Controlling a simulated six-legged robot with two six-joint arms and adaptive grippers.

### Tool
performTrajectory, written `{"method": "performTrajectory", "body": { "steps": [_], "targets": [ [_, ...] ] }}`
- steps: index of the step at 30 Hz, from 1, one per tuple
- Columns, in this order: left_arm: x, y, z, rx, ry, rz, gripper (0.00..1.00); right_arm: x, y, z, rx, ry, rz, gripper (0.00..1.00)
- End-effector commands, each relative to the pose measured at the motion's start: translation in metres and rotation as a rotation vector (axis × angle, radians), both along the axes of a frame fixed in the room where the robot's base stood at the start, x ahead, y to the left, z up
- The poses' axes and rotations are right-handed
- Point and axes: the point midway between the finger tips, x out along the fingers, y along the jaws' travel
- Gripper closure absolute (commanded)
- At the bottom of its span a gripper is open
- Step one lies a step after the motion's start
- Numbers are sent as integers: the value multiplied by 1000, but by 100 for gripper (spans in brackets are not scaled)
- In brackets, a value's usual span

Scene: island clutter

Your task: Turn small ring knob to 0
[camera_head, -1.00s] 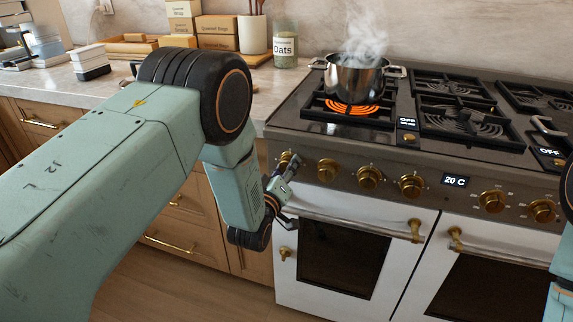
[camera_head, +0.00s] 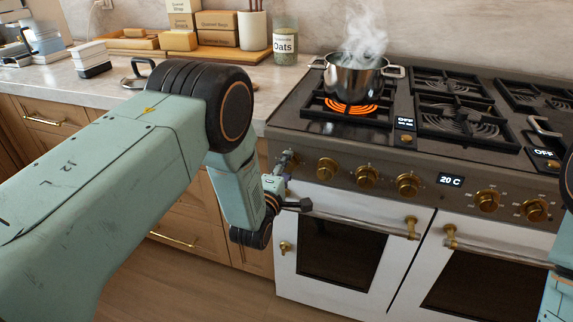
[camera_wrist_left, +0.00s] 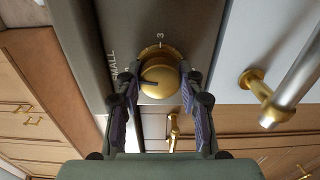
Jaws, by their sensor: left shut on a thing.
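The small ring knob (camera_wrist_left: 160,78) is brass and round, at the left end of the stove's front panel. In the left wrist view it sits between the two fingers of my left gripper (camera_wrist_left: 160,88), which is shut on it. A dark mark on the knob's face points left in that view. In the head view my left gripper (camera_head: 284,163) covers most of the knob. My right gripper is out of view; part of my right arm shows at the right edge.
A steaming pot (camera_head: 355,75) stands on a glowing orange burner (camera_head: 350,108). More brass knobs (camera_head: 327,168) run along the panel to the right. The oven door handle (camera_head: 360,223) lies just below and right of my left gripper. A jar of oats (camera_head: 286,42) stands behind.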

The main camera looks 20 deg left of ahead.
Motion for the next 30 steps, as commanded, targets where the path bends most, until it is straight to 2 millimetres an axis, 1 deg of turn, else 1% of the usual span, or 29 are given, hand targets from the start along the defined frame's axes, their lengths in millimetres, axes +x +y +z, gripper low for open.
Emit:
{"method": "performTrajectory", "body": {
  "steps": [6, 12, 28, 29, 30],
  "targets": [
    [-1, 1, -1, -110, 7, 2, 93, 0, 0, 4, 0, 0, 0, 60],
    [-1, 1, -1, -164, 9, 2, 93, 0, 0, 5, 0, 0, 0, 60],
    [-1, 1, -2, -182, 10, 2, 93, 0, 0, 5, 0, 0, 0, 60],
    [-1, 1, -2, -182, 10, 2, 59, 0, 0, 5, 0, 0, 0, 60],
    [-1, 1, -2, -182, 10, 2, 56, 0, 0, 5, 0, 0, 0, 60]
  ]
}}
